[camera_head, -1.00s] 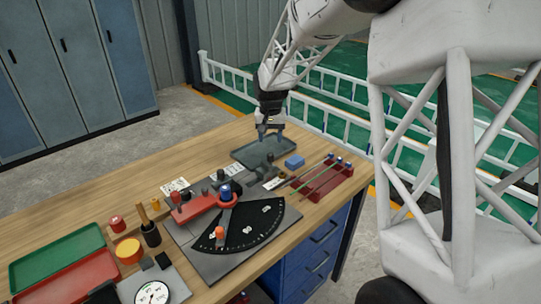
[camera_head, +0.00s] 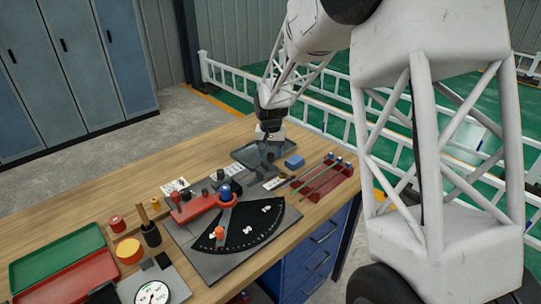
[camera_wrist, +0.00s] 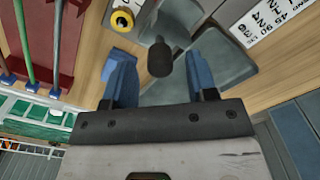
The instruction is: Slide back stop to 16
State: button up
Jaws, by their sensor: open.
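The back stop appears to be the grey piece (camera_wrist: 180,15) with a dark round knob (camera_wrist: 158,60), seen in the wrist view. My gripper (camera_wrist: 161,72) is open, its two blue fingers on either side of the knob. A gap shows between each finger and the knob, and I cannot tell the height difference. In the head view my gripper (camera_head: 269,148) is low over the back part of the bending fixture and hides much of the stop. A white number strip (camera_wrist: 265,22) shows at the upper right of the wrist view; its digits are only partly readable.
A blue block (camera_head: 294,161) and a red rack (camera_head: 330,183) with rods stand to the right. The black angle dial (camera_head: 255,225) and red lever (camera_head: 195,209) lie in front. The table's back left is clear.

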jog(key=shift+f, duration=0.8)
grip_shut()
